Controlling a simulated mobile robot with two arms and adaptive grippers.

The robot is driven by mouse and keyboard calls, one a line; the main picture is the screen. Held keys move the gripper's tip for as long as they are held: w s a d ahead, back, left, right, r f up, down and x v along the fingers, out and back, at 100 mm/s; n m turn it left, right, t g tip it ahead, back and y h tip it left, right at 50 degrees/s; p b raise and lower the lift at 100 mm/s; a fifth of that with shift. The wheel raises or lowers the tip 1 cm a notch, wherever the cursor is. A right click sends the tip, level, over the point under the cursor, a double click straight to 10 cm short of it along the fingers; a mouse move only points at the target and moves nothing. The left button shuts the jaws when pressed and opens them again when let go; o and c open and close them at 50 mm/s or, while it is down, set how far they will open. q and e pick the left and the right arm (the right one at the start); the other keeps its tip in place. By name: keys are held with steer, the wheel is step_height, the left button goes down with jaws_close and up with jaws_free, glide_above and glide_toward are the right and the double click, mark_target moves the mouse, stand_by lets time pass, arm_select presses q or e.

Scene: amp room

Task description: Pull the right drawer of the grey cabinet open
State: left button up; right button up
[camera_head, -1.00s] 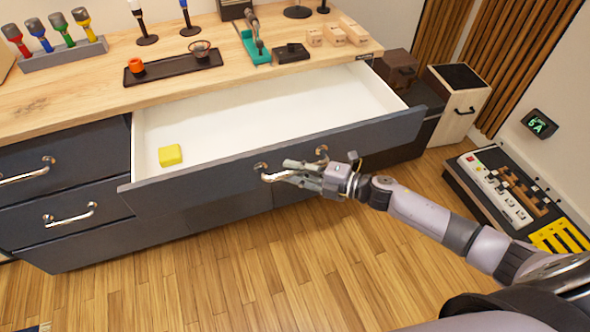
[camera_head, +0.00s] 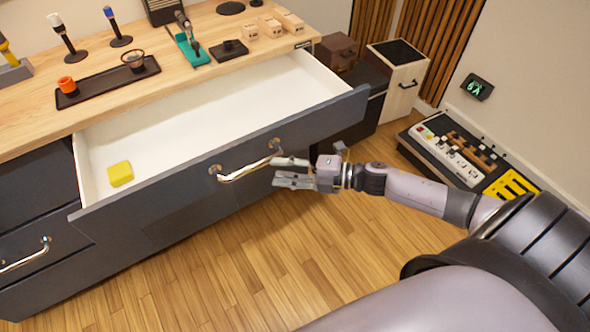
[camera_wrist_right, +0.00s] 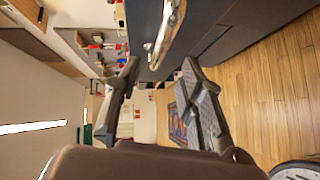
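The grey cabinet's right drawer (camera_head: 330,122) stands well open, its white inside showing. A yellow block (camera_head: 120,173) lies in its near left corner. The drawer's chrome bar handle (camera_head: 247,167) is clear of my fingers. My right gripper (camera_head: 280,173) is open and empty, just right of the handle and in front of the drawer face. The right wrist view shows the two fingers (camera_wrist_right: 158,88) spread apart with nothing between them; the handle (camera_wrist_right: 166,35) is above them there. My left gripper is not in view.
The wooden top (camera_head: 190,88) bears a dark tray (camera_head: 108,83), a teal stand (camera_head: 190,48) and small wooden boxes (camera_head: 270,26). A floor device with yellow parts (camera_head: 468,157) stands at right. Wood floor (camera_head: 225,265) in front of the cabinet is clear.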

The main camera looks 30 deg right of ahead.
steer(key=v, duration=0.3)
steer(key=shift+s+d, duration=0.1)
stand_by(0.4)
steer(key=d+f+m+t+h, duration=0.1)
steer(key=d+f+m+h, duration=0.35)
steer(key=f, duration=0.45)
steer(key=d+f+m+t+h, duration=0.1)
steer(key=d+f+m+h, duration=0.25)
steer(key=f+m, duration=0.4)
steer(key=s+d+f+m+g+h, duration=0.1)
steer(key=s+f+m+g+h, duration=0.1)
steer(key=s+f, duration=0.55)
steer(key=s+d+f+m+g+h, duration=0.1)
steer(key=s+f+m+g+h, duration=0.2)
steer(key=f, duration=0.7)
steer(key=s+a+f+m+g, duration=0.2)
steer(key=s+a+f, duration=0.2)
steer(key=s, duration=0.5)
steer(key=s+a+f+m+g, duration=0.2)
steer(key=s+a+f, duration=0.2)
steer(key=s, duration=0.5)
steer(key=s+a+f+m+g, duration=0.2)
steer(key=s+f, duration=0.4)
steer(key=s, duration=0.4)
steer(key=shift+a+f+g+y, duration=0.2)
steer(key=shift+a+g+y, duration=0.25)
steer(key=shift+a, duration=0.55)
